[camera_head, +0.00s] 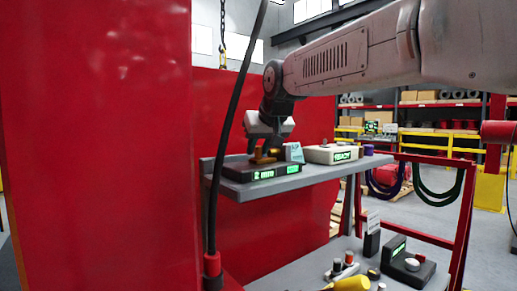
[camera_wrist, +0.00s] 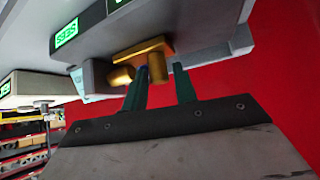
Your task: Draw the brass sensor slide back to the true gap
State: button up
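The brass sensor slide (camera_head: 262,157) sits on a dark block (camera_head: 287,170) with green displays, on the grey shelf's left part. In the wrist view the brass slide (camera_wrist: 147,50) shows as a bar with two stubby brass pieces. My gripper (camera_head: 266,148) is pointed down at the slide from above. In the wrist view my gripper (camera_wrist: 162,82) has its two green fingers apart, with a gap between them. The right fingertip is close to one brass piece; I cannot tell if they touch. The left fingertip is partly hidden near the other. The front display seems to read "2 mm".
A pale box (camera_head: 333,154) with a green "READY" display stands right of the block, and a small light-blue card (camera_head: 294,152) stands between them. A black cable (camera_head: 232,125) hangs in front of the red wall (camera_head: 95,150). Below is a lower bench (camera_head: 310,268) with knobs.

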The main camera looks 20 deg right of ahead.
jog(key=shift+w+f, duration=0.25)
jog(key=shift+f, duration=0.05)
grip_shut()
jog(key=shift+s+a, duration=0.2)
jog(key=shift+a, duration=0.45)
grip_release()
jog(key=shift+r, duration=0.1)
